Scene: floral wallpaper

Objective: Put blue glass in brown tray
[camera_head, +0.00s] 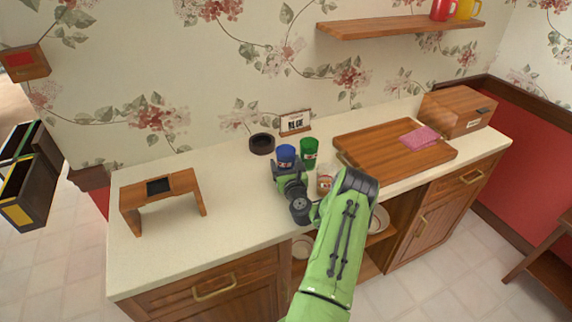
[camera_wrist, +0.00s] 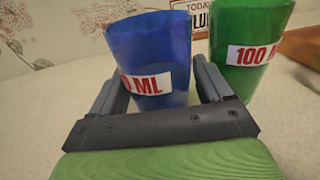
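The blue glass (camera_head: 286,155) stands upright near the middle of the counter. It bears a white "ML" label in the wrist view (camera_wrist: 155,55). My gripper (camera_wrist: 165,85) has one finger on each side of the blue glass, close to its wall. I cannot tell whether the fingers press on it or whether its base touches the counter; the lower part is hidden behind my gripper. The flat brown wooden tray (camera_head: 385,155) lies on the counter to the right, with a pink cloth (camera_head: 420,137) on its right part.
A green glass (camera_head: 309,150) stands just right of the blue one. A small labelled jar (camera_head: 325,182) is beside my arm. A dark round dish (camera_head: 262,143) and a sign (camera_head: 295,122) are behind. A wooden box (camera_head: 457,110) stands right, a small wooden stand (camera_head: 185,184) left. The tray's left half is clear.

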